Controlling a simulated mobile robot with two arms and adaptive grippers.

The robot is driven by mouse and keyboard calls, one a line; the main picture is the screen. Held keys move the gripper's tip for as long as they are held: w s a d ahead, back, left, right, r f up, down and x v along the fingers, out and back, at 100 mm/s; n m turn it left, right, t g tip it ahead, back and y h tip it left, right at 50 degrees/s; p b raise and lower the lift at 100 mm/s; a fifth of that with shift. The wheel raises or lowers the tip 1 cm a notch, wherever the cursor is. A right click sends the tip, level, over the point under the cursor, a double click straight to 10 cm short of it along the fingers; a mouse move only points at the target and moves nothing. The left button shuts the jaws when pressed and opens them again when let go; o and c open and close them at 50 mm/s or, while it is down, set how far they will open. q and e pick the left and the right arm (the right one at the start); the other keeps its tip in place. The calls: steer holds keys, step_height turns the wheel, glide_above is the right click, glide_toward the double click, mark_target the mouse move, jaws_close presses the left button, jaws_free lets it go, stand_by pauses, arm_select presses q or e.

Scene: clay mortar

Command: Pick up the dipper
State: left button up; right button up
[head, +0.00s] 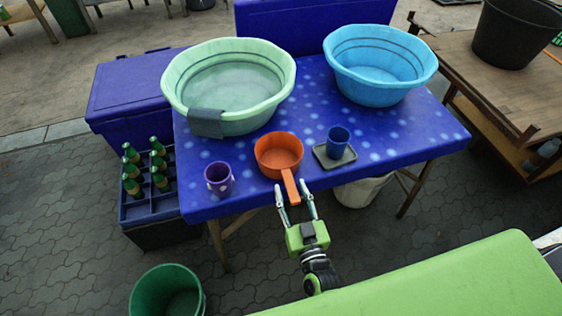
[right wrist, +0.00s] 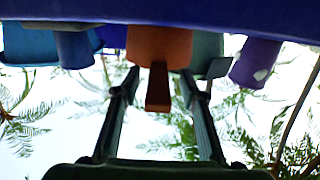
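The orange dipper (head: 278,151) stands upright on the blue spotted table (head: 400,150), near its front edge. Its handle (head: 291,186) points toward me and sticks out past the edge. My right gripper (head: 295,196) is open at the front edge, one finger on each side of the handle's end. In the right wrist view, upside down, the dipper (right wrist: 160,45) shows with its handle (right wrist: 158,88) between the two spread fingers; I cannot tell whether they touch it. My left gripper is not in view.
A purple cup (head: 219,179) stands left of the dipper, a blue cup (head: 338,142) on a small tray (head: 322,156) right of it. Green (head: 268,115) and blue (head: 380,92) basins stand behind. A bottle crate (head: 137,212) and green bucket (head: 167,292) are at lower left.

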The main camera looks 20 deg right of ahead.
mark_target(285, 171)
steer(key=w, duration=0.4)
steer(key=shift+w+d+f, duration=0.1)
steer(key=shift+w+f, duration=0.05)
steer(key=shift+w, duration=0.05)
jaws_close()
